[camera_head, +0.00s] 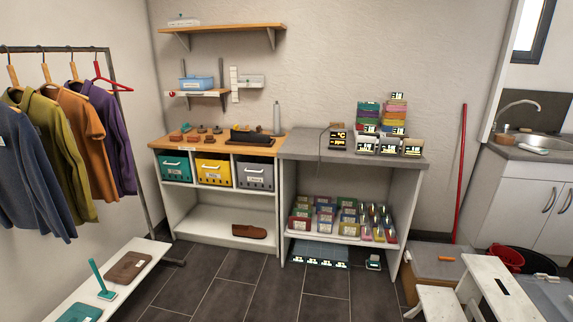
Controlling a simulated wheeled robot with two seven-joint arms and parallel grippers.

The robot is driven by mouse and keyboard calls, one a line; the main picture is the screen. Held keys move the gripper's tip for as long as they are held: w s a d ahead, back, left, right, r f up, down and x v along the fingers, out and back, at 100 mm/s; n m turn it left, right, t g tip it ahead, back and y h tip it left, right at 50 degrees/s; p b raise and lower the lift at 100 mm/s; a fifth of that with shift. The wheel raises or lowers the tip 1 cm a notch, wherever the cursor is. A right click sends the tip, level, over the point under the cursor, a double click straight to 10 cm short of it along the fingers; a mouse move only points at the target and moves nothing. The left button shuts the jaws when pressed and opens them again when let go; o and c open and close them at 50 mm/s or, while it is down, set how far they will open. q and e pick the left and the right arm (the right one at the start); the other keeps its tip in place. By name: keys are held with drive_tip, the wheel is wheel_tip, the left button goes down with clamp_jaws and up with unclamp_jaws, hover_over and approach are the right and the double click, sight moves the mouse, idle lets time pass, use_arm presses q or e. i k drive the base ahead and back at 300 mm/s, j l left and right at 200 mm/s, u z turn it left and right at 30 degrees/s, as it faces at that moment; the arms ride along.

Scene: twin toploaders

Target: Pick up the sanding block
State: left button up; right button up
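I cannot make out with certainty which object is the sanding block. Several small brown and dark pieces (176,138) sit on the wooden worktop (235,150) at the back left, and they are too small to tell apart. A dark folded item (250,136) lies at the right part of that worktop. Neither of my grippers is in view.
Teal, yellow and grey bins (213,170) sit under the worktop. A grey-topped counter (310,150) adjoins it, with trays of packets below. A clothes rack (108,70) and low white bench (135,280) stand left, a white step stool (490,275) right. Dark floor (235,280) is clear between.

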sight(210, 138)
drive_tip(key=i+l+u, duration=0.35)
drive_tip(key=i, duration=0.15)
drive_tip(key=i+l+u, duration=0.25)
drive_tip(key=i+u, duration=0.15)
drive_tip(key=i+l+u, duration=0.35)
drive_tip(key=i+l, duration=0.2)
drive_tip(key=i+l+u, duration=0.1)
drive_tip(key=l, duration=0.3)
drive_tip(key=i+l+u, duration=0.1)
drive_tip(key=l, duration=0.25)
drive_tip(key=i+u, duration=0.25)
drive_tip(key=i, duration=0.6)
drive_tip(key=i+l+u, duration=0.15)
drive_tip(key=i+u, duration=0.15)
drive_tip(key=i, duration=0.55)
